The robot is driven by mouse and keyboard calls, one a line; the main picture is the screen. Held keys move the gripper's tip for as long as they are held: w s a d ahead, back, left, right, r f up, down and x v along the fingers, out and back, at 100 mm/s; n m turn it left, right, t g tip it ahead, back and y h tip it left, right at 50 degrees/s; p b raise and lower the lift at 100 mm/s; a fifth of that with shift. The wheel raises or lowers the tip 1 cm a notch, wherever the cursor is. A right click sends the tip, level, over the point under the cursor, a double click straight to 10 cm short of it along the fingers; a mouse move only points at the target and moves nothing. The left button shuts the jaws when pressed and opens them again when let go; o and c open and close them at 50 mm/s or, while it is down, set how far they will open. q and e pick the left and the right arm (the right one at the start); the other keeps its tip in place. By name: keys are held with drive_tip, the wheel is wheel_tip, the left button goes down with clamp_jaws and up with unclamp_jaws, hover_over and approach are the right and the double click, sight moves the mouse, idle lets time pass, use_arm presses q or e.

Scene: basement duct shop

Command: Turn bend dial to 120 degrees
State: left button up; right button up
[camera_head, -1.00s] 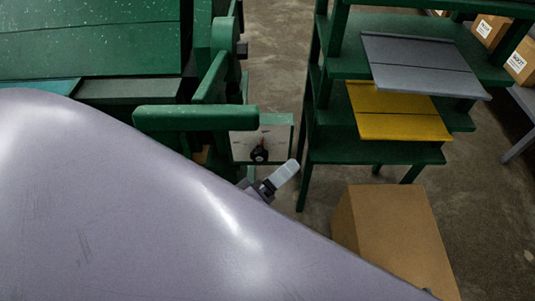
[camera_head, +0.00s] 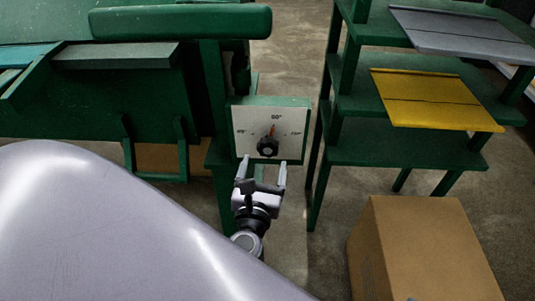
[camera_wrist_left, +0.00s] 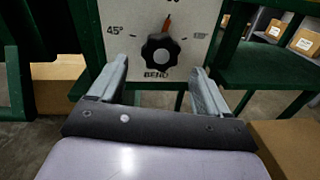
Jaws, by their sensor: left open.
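The bend dial is a black lobed knob (camera_head: 267,147) on a pale plate (camera_head: 246,121) fixed to a green machine. Its red-orange pointer stands nearly straight up, by the top mark. In the left wrist view the knob (camera_wrist_left: 160,50) sits above the word BEND, with 45° at left; the right mark is too blurred to read surely. My left gripper (camera_head: 263,164) is open and empty, just below and in front of the knob. Its fingers straddle the knob's width in the left wrist view, without visible contact. My right gripper is not in view.
The green machine's padded-looking bar (camera_head: 180,21) runs above the dial. A green shelf rack (camera_head: 400,148) stands to the right, holding a yellow panel (camera_head: 435,100) and a grey panel (camera_head: 465,33). A cardboard box (camera_head: 425,250) stands on the floor at lower right.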

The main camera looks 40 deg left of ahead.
sight(267, 151)
use_arm(q)
drive_tip(key=shift+b+x, duration=0.4)
drive_tip(key=shift+x, duration=2.75)
drive_tip(key=shift+c, duration=0.2)
drive_tip(key=c, duration=1)
